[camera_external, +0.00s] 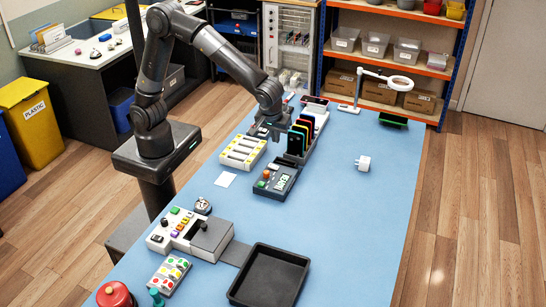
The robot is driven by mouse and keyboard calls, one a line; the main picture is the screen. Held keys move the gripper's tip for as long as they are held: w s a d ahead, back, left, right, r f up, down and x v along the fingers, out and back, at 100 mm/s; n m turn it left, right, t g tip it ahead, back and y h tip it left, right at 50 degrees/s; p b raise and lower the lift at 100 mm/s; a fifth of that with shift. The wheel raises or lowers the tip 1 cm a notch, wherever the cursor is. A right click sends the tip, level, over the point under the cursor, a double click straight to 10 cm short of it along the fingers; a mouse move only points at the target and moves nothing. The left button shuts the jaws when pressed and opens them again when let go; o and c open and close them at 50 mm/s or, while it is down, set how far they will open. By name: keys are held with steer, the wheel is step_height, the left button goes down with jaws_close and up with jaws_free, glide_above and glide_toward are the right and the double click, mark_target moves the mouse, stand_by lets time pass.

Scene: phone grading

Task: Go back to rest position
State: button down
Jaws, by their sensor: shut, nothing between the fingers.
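My gripper (262,132) is at the end of my dark arm, low over the far left part of the blue table (345,222). It is shut and empty. It hangs just above the far end of a pale tray with yellow parts (242,152), left of a rack of upright phones (299,138). Whether it touches either one cannot be told. The fingertips are small and partly hidden at this distance.
A white plug (363,162) and a magnifier lamp (398,83) are right. The table's right side is mostly clear.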

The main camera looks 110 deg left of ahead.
stand_by(0.4)
steer(key=s+d+r+m+t+h, duration=0.1)
steer(key=s+r+m+t, duration=0.2)
steer(key=s+m, duration=0.6)
steer(key=s+d+r+m+t+h, duration=0.1)
steer(key=s+r+m, duration=0.7)
steer(key=s, duration=1.1)
steer(key=shift+d+m+t+h, duration=0.15)
steer(key=shift+m+t+h, duration=0.25)
steer(key=shift+t+h, duration=0.4)
steer(key=c, duration=2.1)
jaws_free()
steer(key=shift+s, duration=0.1)
steer(key=shift+c, duration=0.2)
